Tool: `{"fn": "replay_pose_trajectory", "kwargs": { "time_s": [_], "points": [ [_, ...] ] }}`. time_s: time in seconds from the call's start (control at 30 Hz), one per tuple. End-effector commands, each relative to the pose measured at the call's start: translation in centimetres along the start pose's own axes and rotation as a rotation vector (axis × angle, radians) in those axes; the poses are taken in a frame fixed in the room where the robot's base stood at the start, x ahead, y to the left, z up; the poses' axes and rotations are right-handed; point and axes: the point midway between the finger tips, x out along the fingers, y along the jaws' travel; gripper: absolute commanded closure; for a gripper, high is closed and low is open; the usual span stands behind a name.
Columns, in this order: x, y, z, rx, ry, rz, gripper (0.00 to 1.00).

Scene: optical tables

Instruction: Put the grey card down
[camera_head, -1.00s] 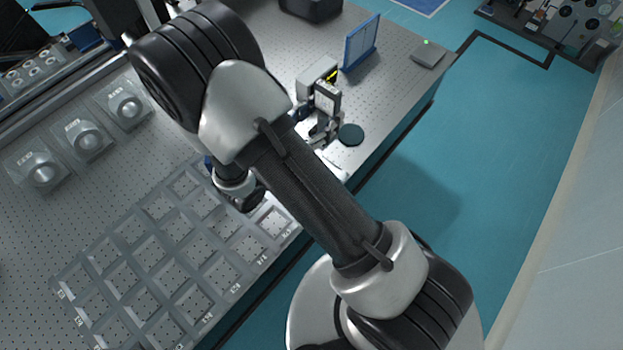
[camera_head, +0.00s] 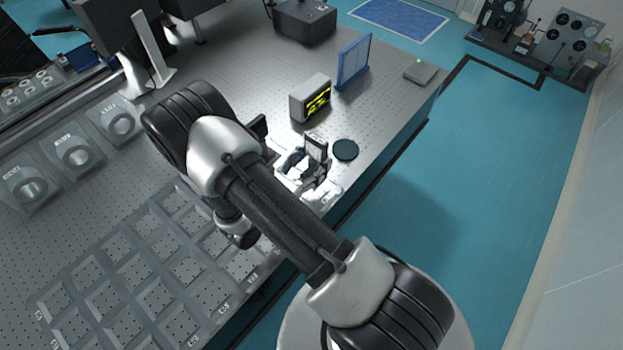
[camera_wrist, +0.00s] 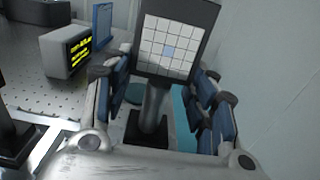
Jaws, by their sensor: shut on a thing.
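The grey card (camera_wrist: 168,46) is a dark-framed panel with a pale grid and one bluish square, on a grey post with a black base. It is upright and close in front of my wrist camera. My gripper (camera_wrist: 155,108) has a blue-padded finger on each side of the post and is shut on it. In the head view the card (camera_head: 316,147) shows small at my gripper (camera_head: 303,168), over the near edge region of the table. Whether its base touches the table cannot be told.
A dark round disc (camera_head: 345,150) lies just right of the card. Behind stand a box with a yellow-lit screen (camera_head: 311,98) and a blue panel (camera_head: 353,62). A flat grey box (camera_head: 420,72) lies farther right. An empty compartment grid (camera_head: 150,262) is at lower left.

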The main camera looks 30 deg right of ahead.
Motion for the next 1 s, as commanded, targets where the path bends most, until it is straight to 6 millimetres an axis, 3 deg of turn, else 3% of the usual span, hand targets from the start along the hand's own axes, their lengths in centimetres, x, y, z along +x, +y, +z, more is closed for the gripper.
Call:
{"fn": "replay_pose_trajectory", "kwargs": {
  "time_s": [0.1,0.33,0.57,0.97,1.0],
  "points": [
    [0.0,0.0,-1.9,0.000,-0.003,0.000,1.00],
    [0.0,0.0,-3.2,0.001,-0.003,0.000,1.00],
    [0.0,0.0,-6.5,-0.001,-0.002,0.000,1.00],
    [0.0,0.1,-7.0,0.002,-0.003,0.000,1.00],
    [0.0,0.0,-7.1,0.001,0.000,0.000,0.46]
  ]
}}
